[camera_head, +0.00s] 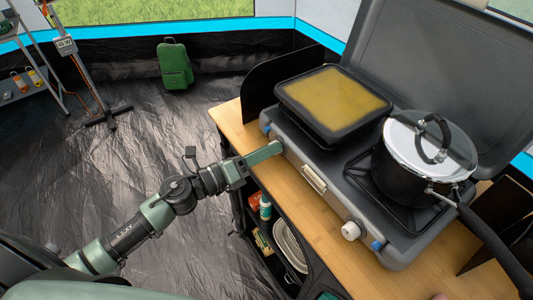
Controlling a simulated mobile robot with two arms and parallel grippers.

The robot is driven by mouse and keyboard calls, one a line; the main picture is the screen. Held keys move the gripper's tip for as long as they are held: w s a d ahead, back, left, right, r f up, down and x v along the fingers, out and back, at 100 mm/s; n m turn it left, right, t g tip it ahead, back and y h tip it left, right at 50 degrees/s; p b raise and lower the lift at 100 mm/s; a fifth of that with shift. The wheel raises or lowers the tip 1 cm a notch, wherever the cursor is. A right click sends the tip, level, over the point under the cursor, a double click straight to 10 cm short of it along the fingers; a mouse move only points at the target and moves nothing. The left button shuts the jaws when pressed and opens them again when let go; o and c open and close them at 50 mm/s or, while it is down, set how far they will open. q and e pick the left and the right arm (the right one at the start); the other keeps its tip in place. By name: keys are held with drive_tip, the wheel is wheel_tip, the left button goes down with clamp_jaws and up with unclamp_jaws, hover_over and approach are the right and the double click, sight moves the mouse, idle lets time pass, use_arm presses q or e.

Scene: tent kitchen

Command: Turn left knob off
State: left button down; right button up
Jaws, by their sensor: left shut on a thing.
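The grey camping stove (301,158) stands on the wooden counter with its lid raised. My left gripper (273,149) reaches its front face near the left end. The gripper is shut at the place of the left knob; its fingers hide the knob, so its turn angle cannot be told. The right knob (351,230) is white and sits free at the right end of the front face. My right gripper is not in view.
A square pan (296,110) with yellow contents sits on the left burner. A lidded black pot (403,172) sits on the right burner, its long handle reaching toward the lower right. The wooden counter (340,263) has a bare strip in front of the stove. Shelves with dishes are below.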

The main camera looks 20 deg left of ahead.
use_arm(q)
drive_tip(key=shift+f+m+b, duration=0.1)
drive_tip(key=shift+m+b, duration=0.5)
drive_tip(key=shift+m, duration=1.1)
drive_tip(key=c, duration=1.1)
unclamp_jaws()
drive_tip(key=shift+o, duration=0.2)
drive_tip(key=shift+s+a+f+b, duration=0.1)
drive_tip(key=shift+s+a+b, duration=0.25)
drive_tip(key=shift+s+b, duration=0.1)
drive_tip(key=b+v, duration=0.2)
drive_tip(key=v, duration=0.4)
drive_tip(key=shift+s+a, duration=0.2)
drive_tip(key=shift+s, duration=0.1)
